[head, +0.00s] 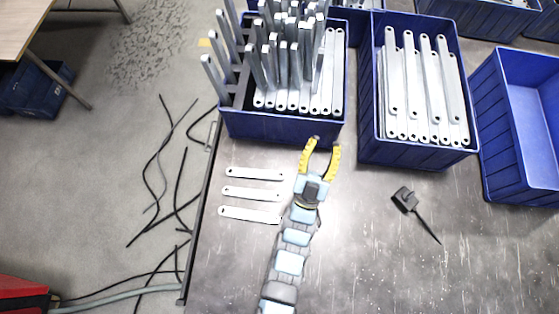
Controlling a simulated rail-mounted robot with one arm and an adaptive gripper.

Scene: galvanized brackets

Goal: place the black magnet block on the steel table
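The black magnet block (403,197), a small dark block with a thin dark rod sticking out toward the lower right, lies on the steel table (350,255), right of my arm. My gripper (326,144) has yellow fingers spread apart with nothing seen between them. It is over the table just in front of the left blue crate, up and to the left of the magnet block. Its exact height above the table is hard to tell.
Three flat galvanized brackets (252,191) lie left of my arm. Blue crates of brackets, left (283,128) and middle (415,153), stand behind; an empty-looking blue crate (515,165) stands at the right. The front right of the table is clear. Black cables (160,160) lie on the floor.

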